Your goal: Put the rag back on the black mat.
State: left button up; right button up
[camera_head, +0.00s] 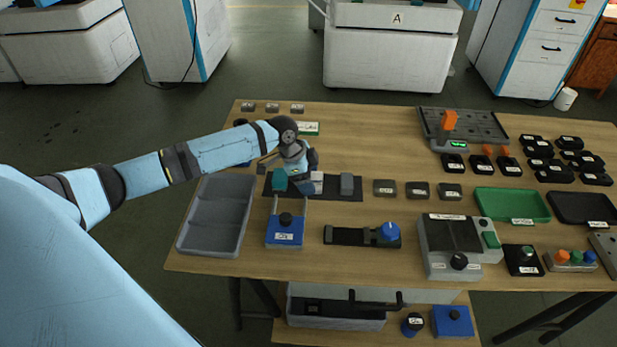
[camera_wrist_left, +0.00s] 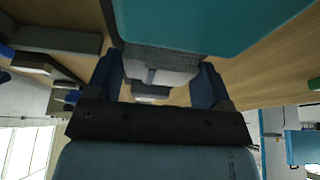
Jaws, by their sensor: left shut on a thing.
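The rag looks like a pale grey piece with a darker stripe, and in the wrist view the rag (camera_wrist_left: 178,76) shows between the two dark blue fingers of my left gripper (camera_wrist_left: 155,76). In the head view my left gripper (camera_head: 304,176) points down over the black mat (camera_head: 331,197), shut on the rag (camera_head: 317,181). I cannot tell whether the rag touches the mat. A teal thing (camera_head: 279,181) is just left of the gripper, and it fills the top of the wrist view. My right gripper is not in view.
A grey block (camera_head: 347,185) stands on the mat to the right. A grey tray (camera_head: 243,214) lies at the table's left. A blue box with a knob (camera_head: 286,232) and a black strip with a blue knob (camera_head: 350,236) are in front. Several small labelled blocks stand right of the mat.

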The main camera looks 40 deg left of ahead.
pick_arm(q)
jog(key=o, duration=0.5)
jog(key=shift+o, duration=0.2)
jog(key=p+v, duration=0.1)
jog(key=v, duration=1.1)
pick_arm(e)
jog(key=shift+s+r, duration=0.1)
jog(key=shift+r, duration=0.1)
pick_arm(q)
jog(key=shift+s+r, duration=0.1)
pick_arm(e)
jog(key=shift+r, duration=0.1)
